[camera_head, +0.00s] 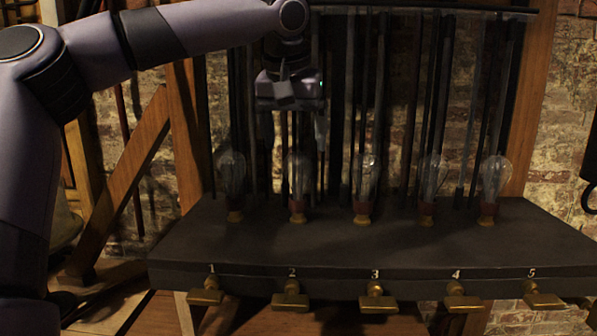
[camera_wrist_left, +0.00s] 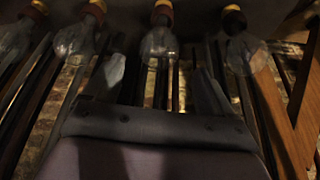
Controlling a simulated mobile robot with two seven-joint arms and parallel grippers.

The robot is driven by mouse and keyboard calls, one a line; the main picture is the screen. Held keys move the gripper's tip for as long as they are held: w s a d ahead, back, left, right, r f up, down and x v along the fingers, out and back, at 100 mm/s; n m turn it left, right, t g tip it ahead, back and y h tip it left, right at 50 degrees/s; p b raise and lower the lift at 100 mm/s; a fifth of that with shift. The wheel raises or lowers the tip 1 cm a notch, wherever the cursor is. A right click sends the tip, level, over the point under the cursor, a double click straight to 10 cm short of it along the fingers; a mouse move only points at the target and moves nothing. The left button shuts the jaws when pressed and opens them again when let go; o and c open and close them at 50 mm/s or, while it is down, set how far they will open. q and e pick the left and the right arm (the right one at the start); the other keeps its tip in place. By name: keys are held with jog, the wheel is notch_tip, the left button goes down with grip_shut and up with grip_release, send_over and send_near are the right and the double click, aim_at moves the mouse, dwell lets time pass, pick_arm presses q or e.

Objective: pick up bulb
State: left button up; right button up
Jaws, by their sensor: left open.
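Several clear glass bulbs stand upright in a row on a dark shelf (camera_head: 180,245): bulb 1 (camera_head: 232,175), bulb 2 (camera_head: 298,175), bulb 3 (camera_head: 366,178), bulb 4 (camera_head: 431,180) and bulb 5 (camera_head: 494,178). My left gripper (camera_head: 304,138) hangs above bulb 2 with its fingers pointing down. It is open and empty. In the left wrist view the open fingers (camera_wrist_left: 160,80) lie either side of a bulb (camera_wrist_left: 158,44), apparently bulb 2, with bulbs to its left (camera_wrist_left: 76,38) and right (camera_wrist_left: 243,52).
Brass knobs, such as the one under number 3 (camera_head: 376,300), line the shelf front. Dark vertical rods (camera_head: 415,100) stand behind the bulbs, before a brick wall (camera_head: 562,90). A wooden post (camera_head: 540,80) rises at the right. A dark hooked thing (camera_head: 588,200) is at the right edge.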

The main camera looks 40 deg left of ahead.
aim_at(299, 158)
pick_arm(q)
jog(key=x, duration=0.5)
jog(key=shift+w+a+f, duration=0.15)
jog(key=shift+w+f, duration=0.1)
jog(key=shift+w, duration=0.15)
jog(key=c, duration=1.2)
